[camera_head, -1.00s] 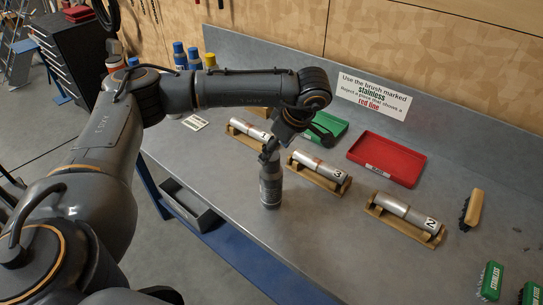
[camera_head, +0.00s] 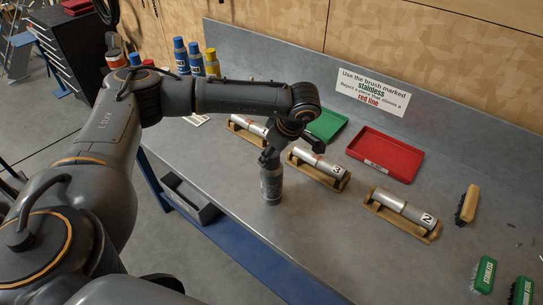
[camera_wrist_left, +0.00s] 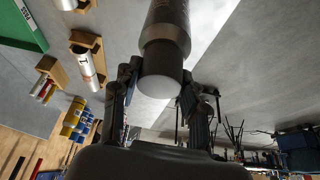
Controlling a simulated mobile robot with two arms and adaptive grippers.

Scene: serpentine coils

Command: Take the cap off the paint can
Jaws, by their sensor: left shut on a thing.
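The paint can (camera_head: 271,186) is a grey metallic cylinder standing upright on the grey bench, left of the piece marked 3. My left gripper (camera_head: 270,155) is above it and reaches down to its top. In the left wrist view the can (camera_wrist_left: 168,22) points away from the camera. Its pale-ended cap (camera_wrist_left: 160,82) lies between the two fingers of my left gripper (camera_wrist_left: 160,92), which is shut on it. The fingers hide part of the cap's sides, and no gap between cap and can is clear. My right gripper is not in view.
Metal pieces on wooden cradles, such as piece 2 (camera_head: 402,209) and piece 3 (camera_head: 318,165), stand close to the right. A red tray (camera_head: 385,155) and green tray (camera_head: 327,124) are behind. Colored bottles (camera_head: 196,58) stand at the back left. The bench in front is clear.

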